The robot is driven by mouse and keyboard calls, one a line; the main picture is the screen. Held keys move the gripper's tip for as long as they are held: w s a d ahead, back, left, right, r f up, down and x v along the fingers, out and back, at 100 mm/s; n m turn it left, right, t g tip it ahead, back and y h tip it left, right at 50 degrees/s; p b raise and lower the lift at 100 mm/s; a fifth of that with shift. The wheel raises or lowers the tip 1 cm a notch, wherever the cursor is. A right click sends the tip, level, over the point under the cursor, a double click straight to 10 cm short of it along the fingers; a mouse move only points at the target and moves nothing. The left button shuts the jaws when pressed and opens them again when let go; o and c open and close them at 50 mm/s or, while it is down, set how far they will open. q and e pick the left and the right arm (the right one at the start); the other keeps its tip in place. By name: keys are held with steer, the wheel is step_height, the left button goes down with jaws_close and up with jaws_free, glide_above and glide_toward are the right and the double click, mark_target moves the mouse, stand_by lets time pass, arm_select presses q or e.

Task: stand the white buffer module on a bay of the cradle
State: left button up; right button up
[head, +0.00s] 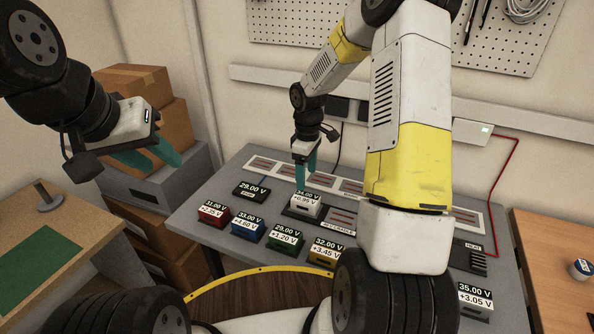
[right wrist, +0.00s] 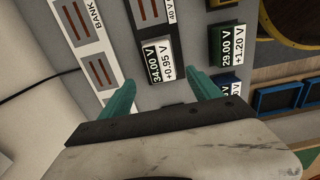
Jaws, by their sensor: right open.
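The white buffer module (head: 305,210), labelled 34.00 V and +0.95 V, appears to stand upright on the left bay of the dark cradle (head: 327,227). The cradle's other bay, with red-brown slots, shows bare to its right. My right gripper (head: 306,178) points down just above the module. In the right wrist view its two teal fingers (right wrist: 163,92) are spread apart, with the module (right wrist: 158,62) beyond their tips and clear of them. My left gripper (head: 152,158) hangs open and empty at the left, away from the panel.
Red (head: 214,214), blue (head: 247,229), green (head: 285,240) and yellow (head: 324,252) modules stand along the near side of the grey panel. A black 29.00 V display (head: 251,191) is left of the cradle. The slotted bank strip (head: 262,164) lies behind. My right arm hides part of the panel.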

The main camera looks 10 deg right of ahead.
steer(key=s+r+m+t, duration=0.1)
steer(key=s+r+m, duration=0.3)
steer(key=r, duration=0.5)
steer(key=s+r+m+t, duration=0.1)
steer(key=s+r+t, duration=0.1)
steer(key=s+r, duration=0.6)
steer(key=s+a+r+m+t+y, duration=0.2)
steer(key=s+r+m, duration=0.3)
steer(key=s+r, duration=0.3)
steer(key=s+t, duration=0.1)
steer(key=s, duration=0.3)
steer(key=shift+s+r+m, duration=0.15)
steer(key=shift+r+m, duration=0.15)
steer(key=shift+r, duration=0.1)
